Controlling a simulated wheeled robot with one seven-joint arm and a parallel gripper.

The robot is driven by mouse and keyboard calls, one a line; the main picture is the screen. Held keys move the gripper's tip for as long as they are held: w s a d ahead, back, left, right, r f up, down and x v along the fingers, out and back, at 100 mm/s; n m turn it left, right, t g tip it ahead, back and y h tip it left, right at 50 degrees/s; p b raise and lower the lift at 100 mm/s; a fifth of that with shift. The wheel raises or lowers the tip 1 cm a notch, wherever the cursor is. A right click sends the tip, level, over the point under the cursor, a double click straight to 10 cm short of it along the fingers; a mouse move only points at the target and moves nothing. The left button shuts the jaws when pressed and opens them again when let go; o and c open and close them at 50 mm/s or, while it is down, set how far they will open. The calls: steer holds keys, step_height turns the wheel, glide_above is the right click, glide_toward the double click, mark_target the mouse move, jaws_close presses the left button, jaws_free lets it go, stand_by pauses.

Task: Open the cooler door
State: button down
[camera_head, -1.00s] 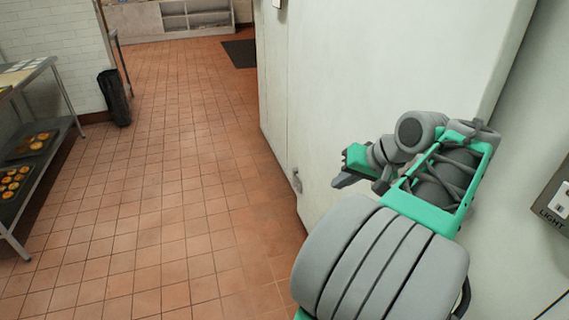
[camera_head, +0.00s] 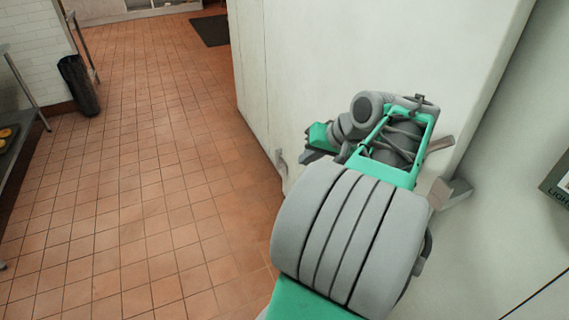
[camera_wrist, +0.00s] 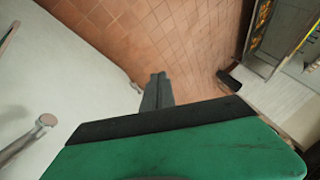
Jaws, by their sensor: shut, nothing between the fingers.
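The cooler door appears to be the large white panel (camera_head: 400,50) right of centre in the head view. My arm covers its lower part, and I cannot tell whether it is ajar. A grey metal fitting (camera_head: 455,192), perhaps its handle, shows behind my arm near the panel's right edge. In the wrist view, a rounded metal rod (camera_wrist: 45,121) stands out from a white surface (camera_wrist: 75,75) at left. My gripper (camera_head: 308,156) is left of the fitting, in front of the panel. Its fingers (camera_wrist: 157,90) are together and empty, apart from the rod.
Open red tile floor (camera_head: 150,190) lies to the left. A black bin (camera_head: 78,84) stands by the white brick wall, near a metal table with a tray of baked goods (camera_head: 8,135). A dark mat (camera_head: 210,30) lies farther back. A LIGHT sign (camera_head: 560,185) is at right.

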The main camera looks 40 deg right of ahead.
steer(key=w+a+f, duration=0.3)
steer(key=w, duration=0.2)
steer(key=shift+a, duration=0.1)
stand_by(1.6)
